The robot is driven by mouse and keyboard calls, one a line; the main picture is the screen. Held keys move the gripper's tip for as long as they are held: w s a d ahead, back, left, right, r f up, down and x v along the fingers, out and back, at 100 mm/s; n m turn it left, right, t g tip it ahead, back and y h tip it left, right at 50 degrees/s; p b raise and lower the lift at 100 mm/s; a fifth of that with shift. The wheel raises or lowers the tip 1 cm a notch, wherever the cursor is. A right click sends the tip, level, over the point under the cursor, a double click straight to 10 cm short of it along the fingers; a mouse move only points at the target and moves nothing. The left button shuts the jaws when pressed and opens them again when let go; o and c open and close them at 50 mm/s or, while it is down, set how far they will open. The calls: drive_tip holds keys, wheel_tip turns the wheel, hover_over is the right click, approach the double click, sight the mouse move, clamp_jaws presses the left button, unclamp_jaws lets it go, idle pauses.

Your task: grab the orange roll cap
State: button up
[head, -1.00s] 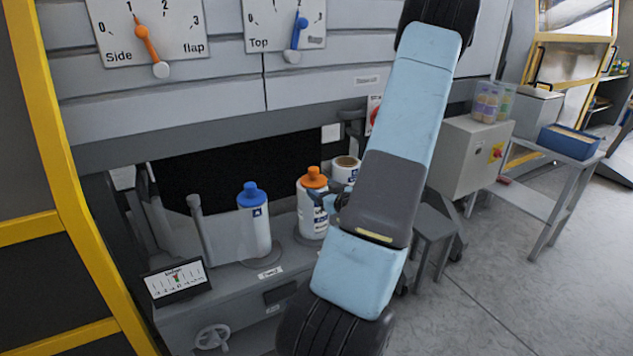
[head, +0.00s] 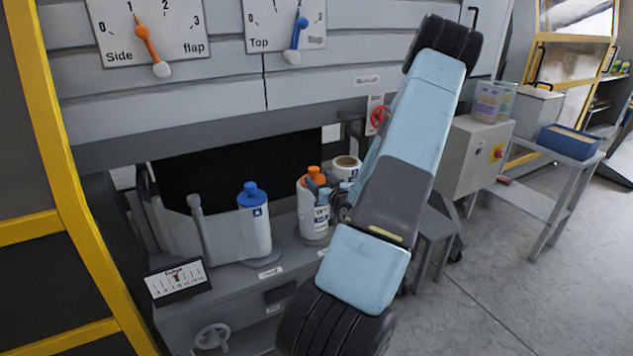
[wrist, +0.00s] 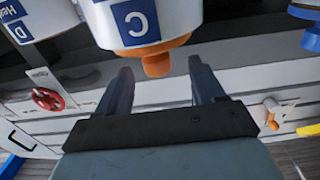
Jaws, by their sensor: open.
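The orange roll cap (head: 315,176) tops a white roll (head: 314,215) that stands on the machine's ledge. In the wrist view the orange cap (wrist: 157,58) appears below the white roll marked C, between and just beyond my fingertips. My gripper (wrist: 155,75) is open, with a dark finger on either side of the cap's line. In the head view my gripper (head: 328,192) is beside the cap, partly hidden by my arm. I cannot tell whether a finger touches the cap.
A blue-capped roll (head: 254,222) stands to the left, and another white roll (head: 347,168) stands close behind on the right. A red handwheel (head: 379,117) is above right. A small display (head: 177,281) sits at the ledge's left front.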

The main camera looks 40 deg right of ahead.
sight(317, 176)
drive_tip(key=shift+d+x, duration=0.1)
drive_tip(key=shift+x, duration=1.25)
drive_tip(key=shift+d+x, duration=0.15)
drive_tip(key=shift+x, duration=1.2)
drive_tip(key=shift+f, duration=0.15)
drive_tip(key=c, duration=1.1)
